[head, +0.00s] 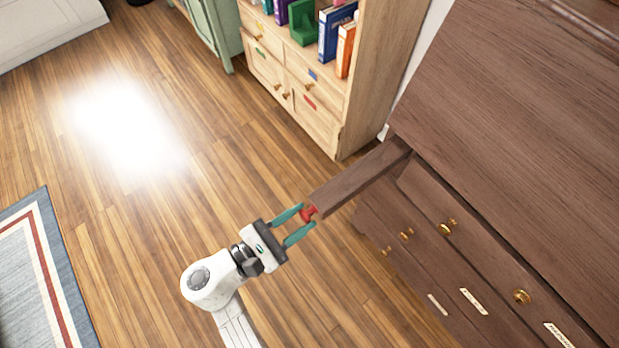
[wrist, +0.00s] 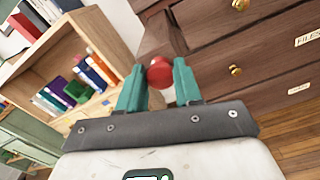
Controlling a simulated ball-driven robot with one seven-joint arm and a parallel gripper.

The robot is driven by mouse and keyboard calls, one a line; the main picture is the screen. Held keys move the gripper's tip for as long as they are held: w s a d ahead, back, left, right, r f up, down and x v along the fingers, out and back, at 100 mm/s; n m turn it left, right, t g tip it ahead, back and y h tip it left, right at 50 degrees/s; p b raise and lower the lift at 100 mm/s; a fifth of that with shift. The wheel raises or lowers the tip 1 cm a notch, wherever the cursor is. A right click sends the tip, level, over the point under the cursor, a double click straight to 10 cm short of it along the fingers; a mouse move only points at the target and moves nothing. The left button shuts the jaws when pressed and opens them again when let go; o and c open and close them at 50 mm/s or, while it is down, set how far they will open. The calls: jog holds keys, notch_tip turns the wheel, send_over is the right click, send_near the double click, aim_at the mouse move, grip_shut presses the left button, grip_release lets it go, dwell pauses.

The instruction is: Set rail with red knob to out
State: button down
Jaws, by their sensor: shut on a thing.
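A dark wooden rail (head: 358,180) sticks out from the upper left corner of the brown desk, below its slanted lid. A red knob (head: 308,213) sits on the rail's outer end. My gripper (head: 305,221) has its teal fingers on both sides of the red knob and is shut on it. In the wrist view the red knob (wrist: 160,73) shows between the two teal fingertips, with part of the rail (wrist: 160,36) behind it.
The brown desk (head: 470,235) has drawers with brass knobs and labels on its front. A light wood bookshelf (head: 345,95) with books stands behind the rail. A green cabinet (head: 212,30) stands further left. A striped rug (head: 45,265) lies at lower left. Wooden floor left of my arm is clear.

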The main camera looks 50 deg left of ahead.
jog(key=shift+s+f, duration=0.1)
jog(key=shift+s, duration=0.25)
jog(key=c, duration=1)
grip_release()
jog(key=shift+c, duration=0.2)
jog(key=s, duration=1)
jog(key=shift+s+b, duration=0.4)
